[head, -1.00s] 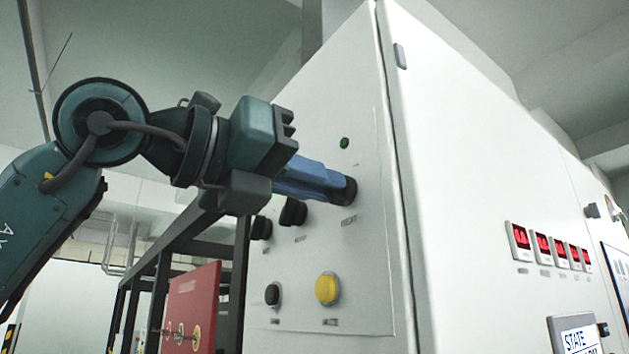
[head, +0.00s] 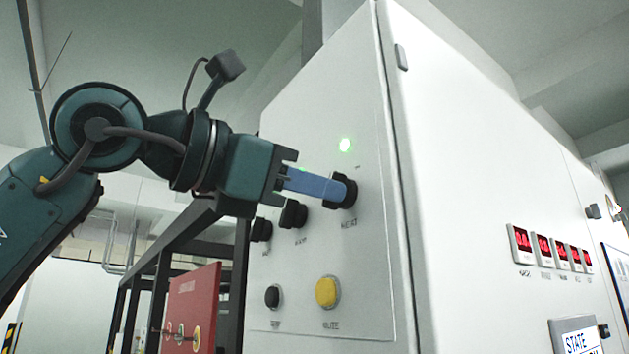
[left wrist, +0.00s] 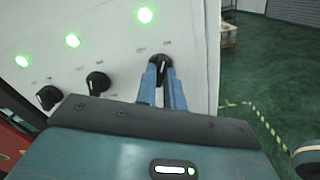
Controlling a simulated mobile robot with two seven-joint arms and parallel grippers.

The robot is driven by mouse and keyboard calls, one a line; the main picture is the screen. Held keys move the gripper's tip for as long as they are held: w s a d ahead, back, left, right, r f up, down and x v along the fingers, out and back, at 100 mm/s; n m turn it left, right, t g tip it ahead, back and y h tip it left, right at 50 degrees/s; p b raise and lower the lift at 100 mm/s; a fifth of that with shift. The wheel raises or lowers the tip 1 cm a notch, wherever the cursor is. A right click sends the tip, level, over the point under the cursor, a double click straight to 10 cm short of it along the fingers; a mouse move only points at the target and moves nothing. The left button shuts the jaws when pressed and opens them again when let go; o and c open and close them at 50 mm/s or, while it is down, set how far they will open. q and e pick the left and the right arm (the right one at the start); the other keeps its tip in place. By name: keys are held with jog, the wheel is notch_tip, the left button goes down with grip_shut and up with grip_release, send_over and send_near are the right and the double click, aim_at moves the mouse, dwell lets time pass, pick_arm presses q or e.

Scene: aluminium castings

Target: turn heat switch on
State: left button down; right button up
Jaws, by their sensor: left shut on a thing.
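The heat switch (head: 345,191) is a black rotary knob on the white cabinet's side panel, above the label "HEAT". The green lamp (head: 345,145) above it is lit. My left gripper (head: 334,189) has its blue fingers shut on the knob. In the left wrist view the same heat switch (left wrist: 160,66) sits between the blue fingertips (left wrist: 161,78), with its lit green lamp (left wrist: 145,15) above. My right gripper is not in view.
Two more black knobs (head: 293,214) (head: 261,229) sit left of the heat switch. Below are a black button (head: 272,296) and a yellow button (head: 327,292). A red panel (head: 190,305) stands at the lower left. Red displays (head: 521,244) are on the cabinet's right face.

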pick_arm(q)
jog(key=shift+m, duration=0.3)
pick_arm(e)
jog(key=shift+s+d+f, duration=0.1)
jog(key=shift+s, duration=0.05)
pick_arm(q)
jog(key=c, duration=1.7)
grip_release()
jog(key=shift+c, duration=0.2)
jog(key=shift+o, duration=1.2)
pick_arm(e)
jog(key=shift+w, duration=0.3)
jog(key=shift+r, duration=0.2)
pick_arm(q)
jog(key=b+v, duration=0.3)
jog(key=v, duration=1)
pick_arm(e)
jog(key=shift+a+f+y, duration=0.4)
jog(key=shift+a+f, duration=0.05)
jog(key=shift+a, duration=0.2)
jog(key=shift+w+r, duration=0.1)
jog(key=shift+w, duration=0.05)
